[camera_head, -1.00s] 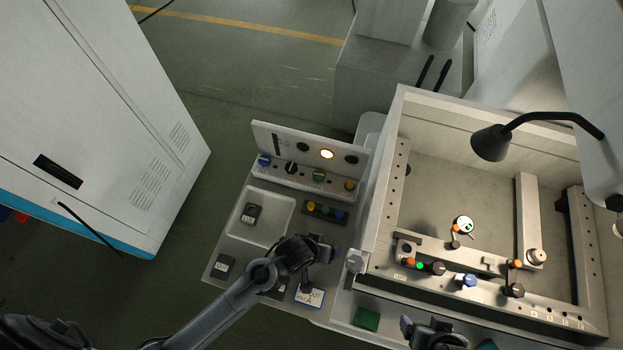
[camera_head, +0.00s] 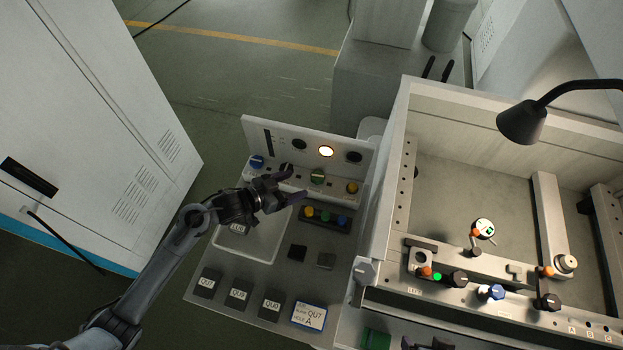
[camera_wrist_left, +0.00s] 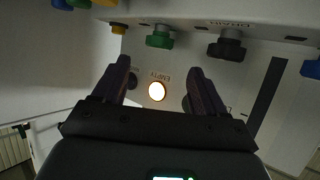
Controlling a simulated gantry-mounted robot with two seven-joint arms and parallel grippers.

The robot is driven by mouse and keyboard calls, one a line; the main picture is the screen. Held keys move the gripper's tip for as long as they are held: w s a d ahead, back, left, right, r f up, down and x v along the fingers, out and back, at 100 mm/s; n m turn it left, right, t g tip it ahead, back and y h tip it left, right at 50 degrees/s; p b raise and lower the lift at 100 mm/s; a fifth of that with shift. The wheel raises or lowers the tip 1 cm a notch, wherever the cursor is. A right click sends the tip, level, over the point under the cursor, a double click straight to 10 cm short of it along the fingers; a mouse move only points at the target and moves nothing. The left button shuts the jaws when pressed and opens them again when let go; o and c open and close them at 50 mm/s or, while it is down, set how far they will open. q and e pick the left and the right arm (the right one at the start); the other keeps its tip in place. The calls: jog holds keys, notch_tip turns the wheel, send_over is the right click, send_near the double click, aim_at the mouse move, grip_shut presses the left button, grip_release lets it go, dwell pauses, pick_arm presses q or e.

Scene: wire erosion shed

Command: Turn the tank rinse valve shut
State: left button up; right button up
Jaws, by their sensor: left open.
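A row of valve knobs sits on the panel ledge in the head view: blue (camera_head: 257,161), black (camera_head: 286,168), green (camera_head: 317,175) and yellow (camera_head: 352,187). I cannot tell which is the tank rinse valve; the labels are too small to read surely. The wrist view shows the green knob (camera_wrist_left: 160,36), black knob (camera_wrist_left: 227,45), yellow knob (camera_wrist_left: 118,28) and part of the blue knob (camera_wrist_left: 312,68). My left gripper (camera_head: 294,185) is open and empty beside the black and green knobs, its fingers partly hiding the black one. My right gripper (camera_head: 429,344) is cut off at the bottom edge.
A lit lamp (camera_head: 326,151) glows on the upright panel (camera_head: 270,135). A block of small coloured knobs (camera_head: 325,217) lies near my left gripper. Labelled tiles (camera_head: 238,295) line the console front. The tank wall (camera_head: 388,190) rises to the right, with a black lamp (camera_head: 521,122) above.

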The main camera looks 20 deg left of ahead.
aim_at(313, 177)
pick_arm(q)
jog(key=x, duration=0.7)
jog(key=shift+w+d+f, duration=0.2)
jog(key=shift+w+d, duration=0.05)
jog(key=c, duration=1.1)
jog(key=shift+o, duration=0.2)
jog(key=shift+w+a+m+g+h, duration=0.1)
jog(key=shift+a+m+g+h, duration=0.1)
jog(key=shift+m+g+h, duration=0.45)
jog(key=shift+d, duration=0.1)
jog(key=o, duration=1.1)
jog(key=shift+c, duration=0.2)
